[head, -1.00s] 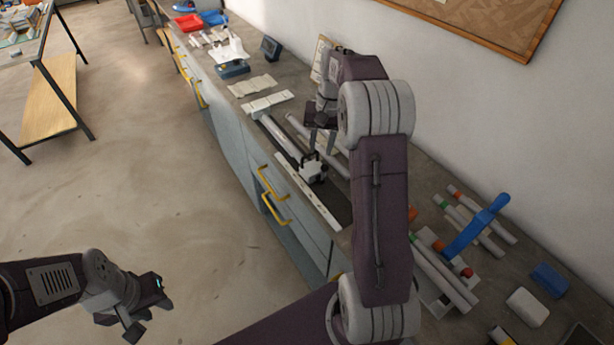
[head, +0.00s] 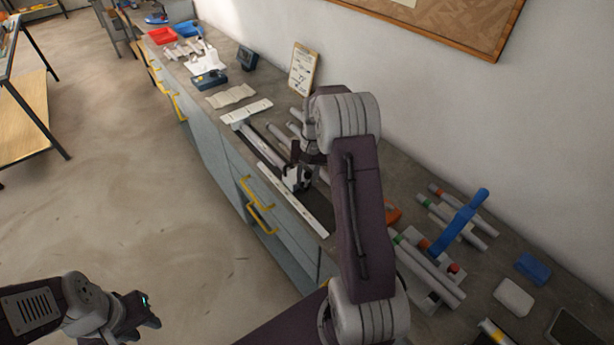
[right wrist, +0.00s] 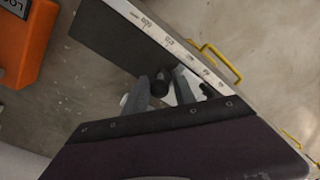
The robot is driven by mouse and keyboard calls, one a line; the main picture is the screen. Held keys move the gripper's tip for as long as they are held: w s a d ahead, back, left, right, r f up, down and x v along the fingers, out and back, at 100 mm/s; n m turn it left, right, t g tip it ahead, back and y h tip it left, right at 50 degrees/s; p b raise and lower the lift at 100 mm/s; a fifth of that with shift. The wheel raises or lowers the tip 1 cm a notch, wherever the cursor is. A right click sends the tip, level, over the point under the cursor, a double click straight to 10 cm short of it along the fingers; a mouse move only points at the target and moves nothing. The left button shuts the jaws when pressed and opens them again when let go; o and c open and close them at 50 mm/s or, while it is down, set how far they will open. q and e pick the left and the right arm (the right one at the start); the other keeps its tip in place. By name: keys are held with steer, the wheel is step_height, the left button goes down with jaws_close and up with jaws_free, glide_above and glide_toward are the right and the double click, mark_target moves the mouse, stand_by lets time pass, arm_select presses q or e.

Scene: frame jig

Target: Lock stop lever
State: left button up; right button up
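The stop (head: 297,178), a small white and black block, sits on the long rail on the bench. Its lever appears as a dark round-ended part (right wrist: 160,84) in the right wrist view. My right gripper (head: 303,158) is down at the stop, its grey fingers on either side of that dark part; whether they press on it I cannot tell. My right wrist hides part of the stop. My left gripper (head: 145,312) is open and empty over the floor at lower left, away from the bench.
A white scale strip (head: 292,200) runs along the bench's front edge, above yellow drawer handles (head: 260,220). A blue clamp-like tool (head: 460,222) and several tubes lie to the right. An orange labelled object (right wrist: 28,40) shows in the right wrist view. A card on a stand (head: 303,68) is behind.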

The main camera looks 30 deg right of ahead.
steer(key=shift+s, duration=0.1)
jaws_close()
stand_by(1.2)
